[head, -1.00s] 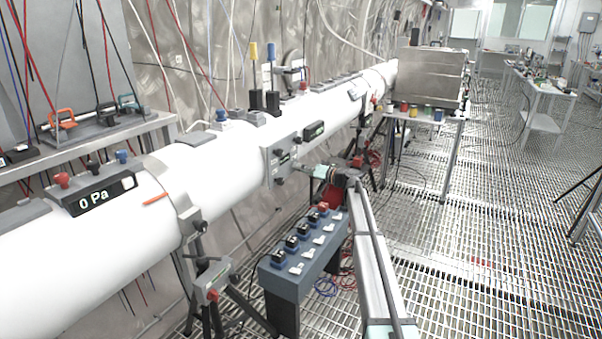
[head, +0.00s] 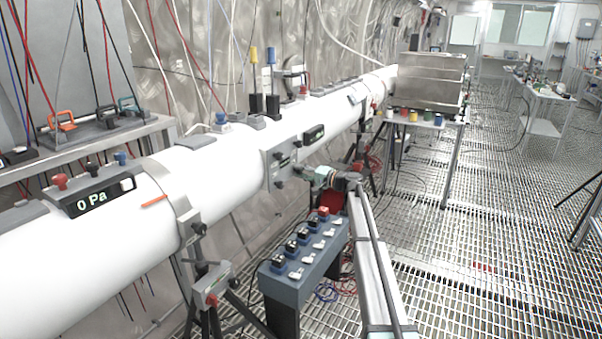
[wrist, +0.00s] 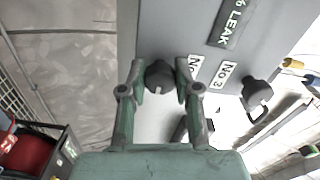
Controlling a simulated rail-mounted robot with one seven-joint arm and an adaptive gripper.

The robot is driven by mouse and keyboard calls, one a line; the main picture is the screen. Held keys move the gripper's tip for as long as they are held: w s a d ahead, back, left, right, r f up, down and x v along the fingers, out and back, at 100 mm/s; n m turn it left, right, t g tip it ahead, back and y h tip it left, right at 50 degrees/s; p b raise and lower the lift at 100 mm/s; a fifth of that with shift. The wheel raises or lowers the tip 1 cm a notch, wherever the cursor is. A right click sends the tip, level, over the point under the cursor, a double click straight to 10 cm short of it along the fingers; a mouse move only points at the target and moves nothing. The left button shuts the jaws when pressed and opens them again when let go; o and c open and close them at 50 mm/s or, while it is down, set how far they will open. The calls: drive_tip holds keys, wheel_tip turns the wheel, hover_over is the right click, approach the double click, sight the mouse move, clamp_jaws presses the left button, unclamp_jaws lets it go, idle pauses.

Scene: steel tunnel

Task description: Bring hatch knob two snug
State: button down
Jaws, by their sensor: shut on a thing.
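In the wrist view, a dark round hatch knob (wrist: 158,76) with a notch sits between the two green fingers of my gripper (wrist: 160,72), which are shut on it. A label beside it reads "No", its number hidden by the right finger. Another dark knob (wrist: 257,93) stands to the right, near a "No 3" label (wrist: 222,75). Both are on a grey hatch plate (wrist: 170,25) marked "LEAK". In the head view, the hatch plate (head: 278,160) is on the side of the white pipe, and my gripper (head: 303,172) reaches it from the right.
The white pipe (head: 225,180) runs along the left wall. A blue-grey switch box (head: 300,262) on a stand is below my arm. A tripod (head: 212,290) stands in front. A table with metal boxes (head: 430,80) is behind.

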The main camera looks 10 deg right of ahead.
drive_tip(key=shift+w, duration=0.1)
idle(0.3)
drive_tip(key=c, duration=0.8)
unclamp_jaws()
drive_tip(key=v, duration=1.2)
